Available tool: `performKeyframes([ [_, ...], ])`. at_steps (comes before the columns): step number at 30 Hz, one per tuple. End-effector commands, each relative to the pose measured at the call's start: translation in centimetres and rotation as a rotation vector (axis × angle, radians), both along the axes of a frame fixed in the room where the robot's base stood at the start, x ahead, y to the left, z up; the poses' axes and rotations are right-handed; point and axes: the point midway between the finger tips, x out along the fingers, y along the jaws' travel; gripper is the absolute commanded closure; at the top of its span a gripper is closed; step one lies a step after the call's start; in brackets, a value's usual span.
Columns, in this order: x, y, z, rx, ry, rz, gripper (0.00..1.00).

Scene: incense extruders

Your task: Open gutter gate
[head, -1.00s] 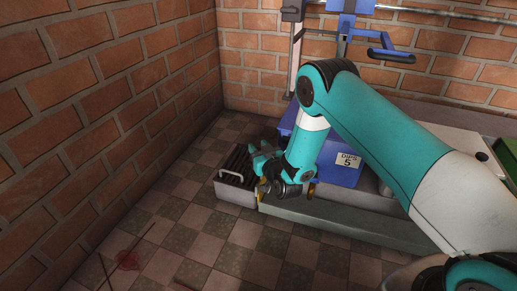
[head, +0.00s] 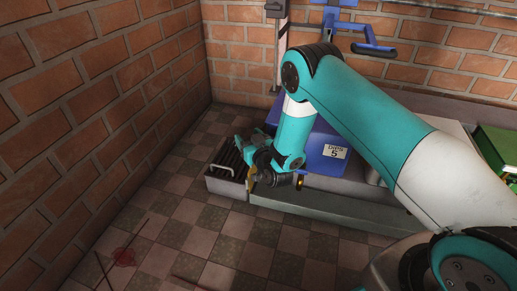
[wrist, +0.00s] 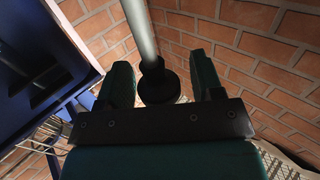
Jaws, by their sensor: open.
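A low grey gutter (head: 330,208) runs along the floor, with a box with a dark slatted grate (head: 229,158) and a pale bar handle (head: 220,171) at its left end. I cannot single out the gate; my wrist covers part of this junction. Small yellow parts (head: 300,183) show beside my wrist. My gripper (head: 240,142) is over the grate's right side in the head view. In the wrist view my gripper (wrist: 163,78) is open. A grey rod with a black round end (wrist: 157,82) appears between its two teal fingers; contact cannot be told.
A blue box labelled 5 (head: 326,152) stands behind the gutter, right of my wrist. A blue bracket (head: 372,48) hangs above. A green bin (head: 497,150) is at the right. Brick walls close the left and back.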

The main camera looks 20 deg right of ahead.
Motion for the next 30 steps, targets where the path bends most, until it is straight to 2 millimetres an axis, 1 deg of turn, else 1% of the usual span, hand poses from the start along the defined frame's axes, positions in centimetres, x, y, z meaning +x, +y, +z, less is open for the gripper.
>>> performKeyframes([
  [5, -3.1, -0.4, 0.4, -0.002, 0.006, 0.005, 0.39],
  [15, -11.9, -1.9, 0.4, -0.002, 0.01, 0.003, 0.39],
  [18, -14.3, -2.2, 0.6, -0.002, 0.007, 0.003, 0.39],
  [21, -14.1, -2.2, 0.9, 0.0, 0.001, 0.003, 0.39],
  [30, -15.1, -2.4, 0.8, 0.0, 0.002, 0.002, 0.39],
])
